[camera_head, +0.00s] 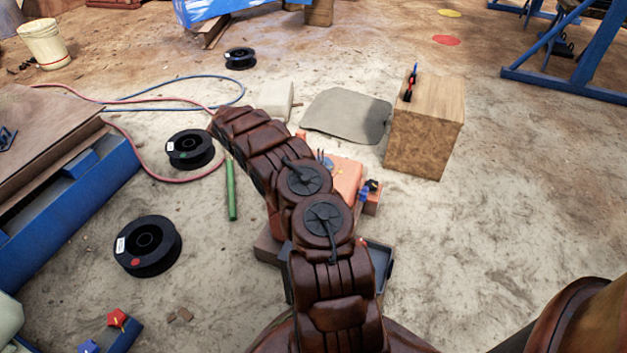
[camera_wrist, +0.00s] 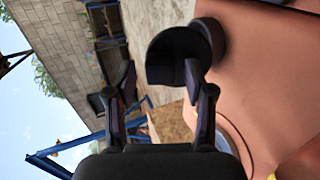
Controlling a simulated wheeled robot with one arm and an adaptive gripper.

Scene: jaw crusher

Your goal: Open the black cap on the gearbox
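The gearbox (camera_head: 347,178) is a salmon-orange body partly hidden behind my arm in the head view. It fills the right side of the wrist view (camera_wrist: 262,75) close up. The black cap (camera_wrist: 176,56) is a dark rounded piece in the wrist view, beside a round dark part (camera_wrist: 209,38) next to the gearbox. Whether the cap is open or closed is not clear. My gripper (camera_wrist: 158,70) has its two fingers spread apart. The right fingertip overlaps the cap's lower edge in the picture; contact cannot be told. I cannot make out my gripper in the head view.
A wooden block (camera_head: 424,143) stands right of the gearbox, with a small dark and red item (camera_head: 410,83) on top. Black spools (camera_head: 147,246) and a green rod (camera_head: 231,190) lie on the left. A grey mat (camera_head: 347,116) lies behind. Floor at right is largely clear.

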